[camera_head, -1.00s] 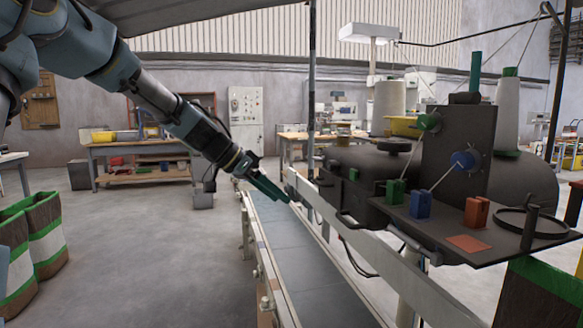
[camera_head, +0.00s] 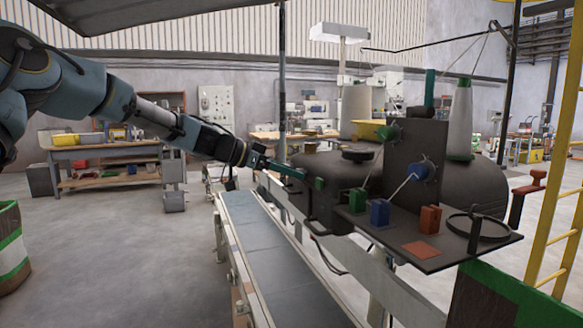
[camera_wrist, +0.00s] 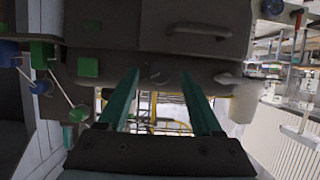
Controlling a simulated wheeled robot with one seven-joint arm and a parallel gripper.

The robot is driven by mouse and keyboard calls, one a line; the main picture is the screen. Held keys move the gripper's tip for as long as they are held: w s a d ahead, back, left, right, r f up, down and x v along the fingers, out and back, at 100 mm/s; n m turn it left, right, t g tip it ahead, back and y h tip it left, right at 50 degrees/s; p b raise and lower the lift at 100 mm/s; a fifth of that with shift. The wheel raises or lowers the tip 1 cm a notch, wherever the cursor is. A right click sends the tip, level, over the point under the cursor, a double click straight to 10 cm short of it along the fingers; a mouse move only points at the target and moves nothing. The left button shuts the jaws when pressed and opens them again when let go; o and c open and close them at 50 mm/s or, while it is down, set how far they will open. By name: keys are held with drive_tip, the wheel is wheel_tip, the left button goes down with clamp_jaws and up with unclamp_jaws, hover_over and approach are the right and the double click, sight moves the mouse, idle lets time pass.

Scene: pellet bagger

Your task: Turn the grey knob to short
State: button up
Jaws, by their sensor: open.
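My gripper (camera_head: 300,174) is open and empty, its two green fingers level with the near end of the dark machine (camera_head: 345,208). In the wrist view my gripper (camera_wrist: 165,85) points at the machine's dark face. A small grey round knob (camera_wrist: 158,75) shows on that face, between the two fingertips and apart from both as far as I can tell. Its pointer and any markings are too dark and small to read. In the head view I cannot make out the knob.
A handle (camera_wrist: 198,29) is near the knob. Several coloured blocks and a metal ring (camera_head: 478,228) stand on the dark shelf (camera_head: 390,243). A conveyor (camera_head: 262,245) runs below, with open floor left.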

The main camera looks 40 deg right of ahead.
drive_tip(key=shift+s+d+f, duration=0.15)
drive_tip(key=shift+d+f, duration=0.1)
drive_tip(key=shift+d, duration=0.2)
clamp_jaws()
idle(0.3)
